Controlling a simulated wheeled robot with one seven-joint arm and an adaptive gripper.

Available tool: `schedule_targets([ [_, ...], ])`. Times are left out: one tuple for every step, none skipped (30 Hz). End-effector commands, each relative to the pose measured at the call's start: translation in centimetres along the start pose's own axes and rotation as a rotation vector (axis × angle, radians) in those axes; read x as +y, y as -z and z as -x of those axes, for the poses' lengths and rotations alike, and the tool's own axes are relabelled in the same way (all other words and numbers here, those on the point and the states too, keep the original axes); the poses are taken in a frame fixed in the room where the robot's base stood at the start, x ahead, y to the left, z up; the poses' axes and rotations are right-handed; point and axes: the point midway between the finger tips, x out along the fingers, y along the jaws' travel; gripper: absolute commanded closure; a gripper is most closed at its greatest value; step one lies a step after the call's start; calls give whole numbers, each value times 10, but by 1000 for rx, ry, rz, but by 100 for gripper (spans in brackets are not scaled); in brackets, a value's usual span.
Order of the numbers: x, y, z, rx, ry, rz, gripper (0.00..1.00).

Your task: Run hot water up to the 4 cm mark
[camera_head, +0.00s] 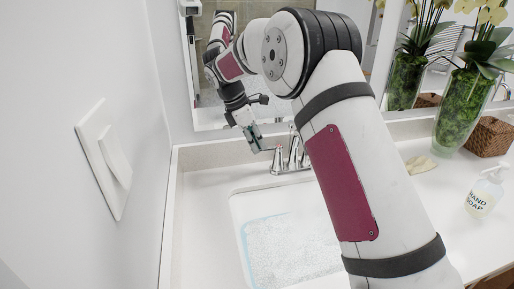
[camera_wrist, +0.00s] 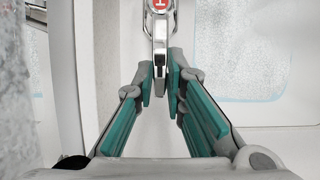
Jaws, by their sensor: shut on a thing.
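The hot tap handle (camera_wrist: 160,50), chrome with a red cap marked H, shows at the top of the wrist view. In the head view the hot handle (camera_head: 278,160) stands at the left of the chrome faucet (camera_head: 295,155). My gripper (camera_wrist: 166,88) has its teal-lined fingers closed around the handle's lever end; it also shows in the head view (camera_head: 257,142), beside the handle. The white sink basin (camera_head: 236,205) holds a sparkling, blue-edged patch that looks like water (camera_head: 285,250). My arm hides the basin's right part. I cannot make out a stream or a depth mark.
A white wall with a switch plate (camera_head: 103,158) is close on the left. A mirror (camera_head: 203,20) stands behind the faucet. A soap bottle (camera_head: 484,192), a glass vase (camera_head: 462,110), a wicker basket (camera_head: 490,137) and a beige cloth (camera_head: 420,164) are on the right counter.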

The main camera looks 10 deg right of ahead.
Motion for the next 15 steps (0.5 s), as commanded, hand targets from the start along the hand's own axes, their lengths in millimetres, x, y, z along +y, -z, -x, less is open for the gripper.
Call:
schedule_targets([
  [1,1,-2,0,5,-10,100],
  [2,1,-2,0,7,-15,100],
  [2,1,-1,0,9,-21,100],
  [2,0,-1,0,11,-25,100],
  [2,0,-1,0,12,-27,100],
  [2,0,-1,0,13,-29,100],
  [2,0,-1,0,13,-31,100],
  [2,0,-1,0,14,-31,100],
  [2,0,-1,0,14,-32,100],
  [2,0,0,0,13,-32,100],
  [2,0,0,0,13,-32,100],
  [2,0,0,0,13,-31,100],
  [3,0,0,0,13,-31,100],
  [3,0,0,0,12,-31,100],
  [3,0,0,0,12,-31,100],
])
